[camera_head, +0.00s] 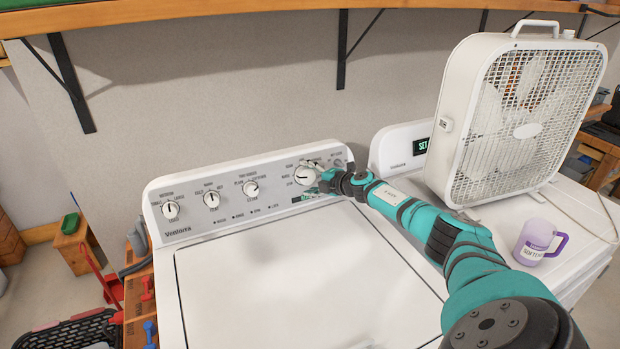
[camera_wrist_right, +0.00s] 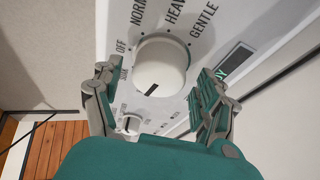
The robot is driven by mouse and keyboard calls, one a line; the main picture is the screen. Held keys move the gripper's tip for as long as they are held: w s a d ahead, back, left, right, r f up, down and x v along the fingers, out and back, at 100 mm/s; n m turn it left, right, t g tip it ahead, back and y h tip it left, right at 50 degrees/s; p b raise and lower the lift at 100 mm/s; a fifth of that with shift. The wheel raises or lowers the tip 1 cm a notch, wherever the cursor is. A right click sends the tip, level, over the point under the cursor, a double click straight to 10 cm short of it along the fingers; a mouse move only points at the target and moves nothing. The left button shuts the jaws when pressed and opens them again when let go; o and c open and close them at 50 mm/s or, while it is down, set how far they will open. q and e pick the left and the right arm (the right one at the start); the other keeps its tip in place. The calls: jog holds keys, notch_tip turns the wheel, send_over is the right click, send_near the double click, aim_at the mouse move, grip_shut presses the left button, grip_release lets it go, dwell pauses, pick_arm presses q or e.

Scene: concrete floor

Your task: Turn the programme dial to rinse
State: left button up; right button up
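The programme dial (camera_head: 304,175) is a round white knob at the right of the washer's control panel. In the wrist view the dial (camera_wrist_right: 163,62) fills the gap between my fingers, its dark pointer mark towards the bottom of the picture. Labels OFF, SOAK, NORMAL, HEAVY and GENTLE are readable around it; I cannot make out a rinse label. My right gripper (camera_head: 321,176) is open in front of the panel. In the wrist view its fingers (camera_wrist_right: 155,84) are on either side of the dial, with visible gaps. My left gripper is not in view.
Smaller knobs (camera_head: 211,200) line the panel (camera_head: 230,222) to the left. A small green display (camera_head: 301,198) is below the dial. A white box fan (camera_head: 520,120) and a purple-handled jug (camera_head: 536,243) stand on the neighbouring machine. The washer lid (camera_head: 300,280) is clear.

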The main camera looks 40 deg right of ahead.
jog(key=shift+s+d+r, duration=0.15)
jog(key=shift+s, duration=0.35)
jog(key=v, duration=1.1)
dwell(0.5)
